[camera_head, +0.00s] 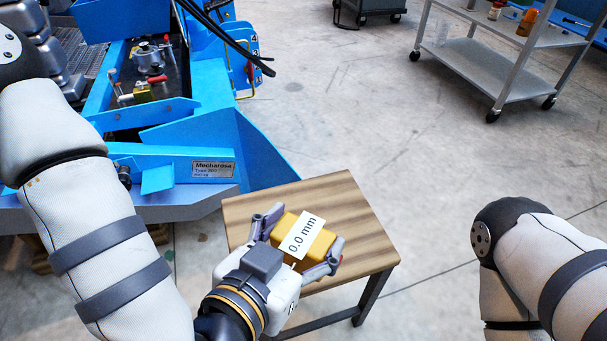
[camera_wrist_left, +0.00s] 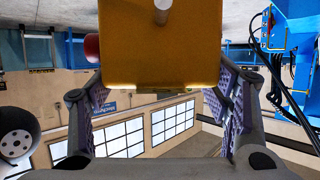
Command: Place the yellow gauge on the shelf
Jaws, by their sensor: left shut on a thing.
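The yellow gauge (camera_head: 304,239), with a white "0.0 mm" label on its top, is held between the fingers of my left gripper (camera_head: 298,246). In the head view it appears over the small wooden table; I cannot tell if it touches it. In the left wrist view the gauge (camera_wrist_left: 160,45) fills the upper middle, between the two finger pads of the gripper (camera_wrist_left: 160,100). A grey wheeled cart with shelves (camera_head: 490,72) stands at the far upper right, the only shelf I see. My right arm shows at the right edge; its gripper is out of view.
The wooden table (camera_head: 352,220) has dark legs and a bare top around the gauge. A blue machine (camera_head: 215,135) stands at the left, close to the table, with a black cable hanging from it. Bottles (camera_head: 527,22) stand on the cart. The floor between table and cart is clear.

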